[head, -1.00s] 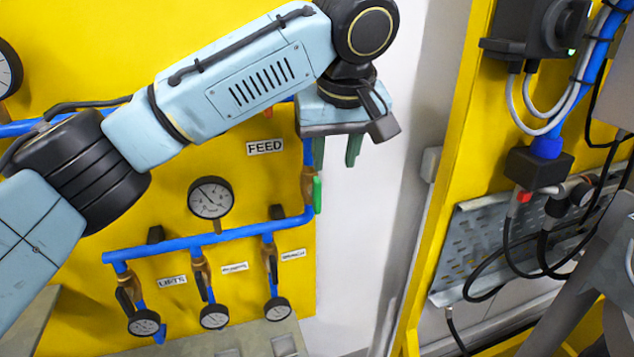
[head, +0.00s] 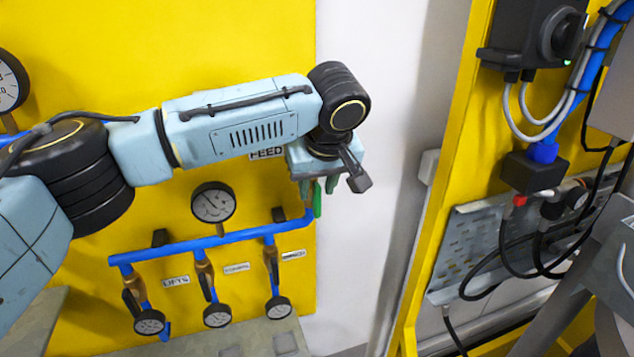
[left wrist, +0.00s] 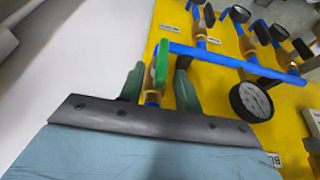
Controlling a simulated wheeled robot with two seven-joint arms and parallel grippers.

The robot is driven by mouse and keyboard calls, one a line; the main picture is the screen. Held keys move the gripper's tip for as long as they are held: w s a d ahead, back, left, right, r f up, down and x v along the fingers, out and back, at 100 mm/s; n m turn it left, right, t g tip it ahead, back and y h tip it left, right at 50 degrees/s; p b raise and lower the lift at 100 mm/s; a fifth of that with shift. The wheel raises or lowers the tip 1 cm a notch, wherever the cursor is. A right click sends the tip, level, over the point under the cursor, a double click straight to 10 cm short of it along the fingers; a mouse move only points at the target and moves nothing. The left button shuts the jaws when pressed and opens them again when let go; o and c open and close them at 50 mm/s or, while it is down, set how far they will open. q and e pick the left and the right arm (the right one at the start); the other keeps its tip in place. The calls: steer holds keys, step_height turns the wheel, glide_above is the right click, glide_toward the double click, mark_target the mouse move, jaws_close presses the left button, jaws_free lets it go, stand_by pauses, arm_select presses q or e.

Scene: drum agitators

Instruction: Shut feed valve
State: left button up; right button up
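The feed valve's green handle (head: 317,202) shows in the head view just under my left gripper (head: 318,188), below the FEED label (head: 266,153). The handle looks upright, in line with the vertical feed pipe, whose upper part is hidden by my arm. In the left wrist view, the green handle (left wrist: 162,62) stands between the two dark green fingers of my left gripper (left wrist: 159,76). The fingers are apart, with a visible gap on each side of the handle. A brass valve body (left wrist: 153,84) shows behind it. My right gripper is not in view.
A blue manifold pipe (head: 210,240) runs below, with a large gauge (head: 213,202) above it and several brass branch valves and small gauges under it. A yellow frame (head: 440,180) with cables and a perforated tray (head: 470,235) stands to the right. White wall lies between.

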arm_select(q)
steer(key=shift+w+a+f, duration=0.1)
steer(key=shift+w+f, duration=0.1)
steer(key=shift+f, duration=0.25)
jaws_close()
